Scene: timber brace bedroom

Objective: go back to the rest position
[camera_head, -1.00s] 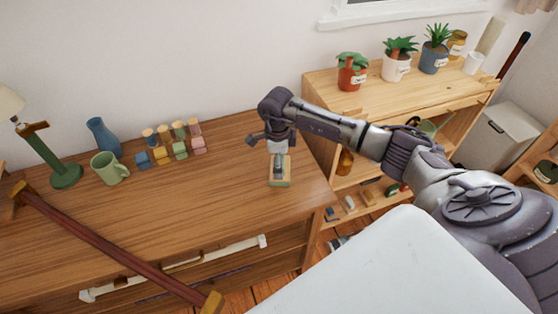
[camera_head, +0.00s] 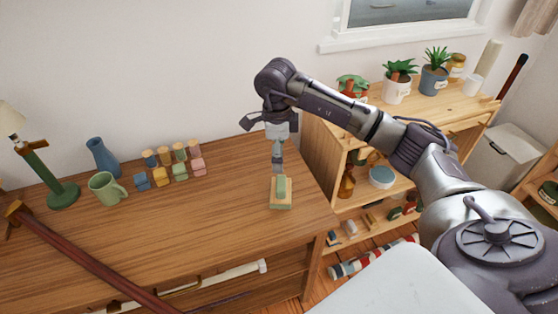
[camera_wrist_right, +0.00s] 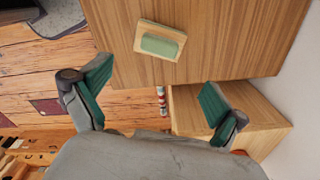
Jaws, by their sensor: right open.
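My right gripper (camera_head: 278,164) hangs above the right end of the wooden dresser top (camera_head: 225,215), pointing down. Its two green-padded fingers are spread wide and empty in the right wrist view (camera_wrist_right: 155,100). Below it lies a small wooden tray (camera_head: 281,206) with a green bar-shaped object (camera_head: 282,187) on it. In the right wrist view the tray (camera_wrist_right: 139,49) and green object (camera_wrist_right: 160,44) lie beyond the fingers, apart from them. My left gripper is not in view.
A green lamp (camera_head: 63,194), blue vase (camera_head: 102,157), green mug (camera_head: 106,188) and several coloured blocks (camera_head: 180,172) stand on the dresser's left half. A shelf with potted plants (camera_head: 397,88) stands at right. A dark red beam (camera_head: 95,258) crosses the lower left foreground.

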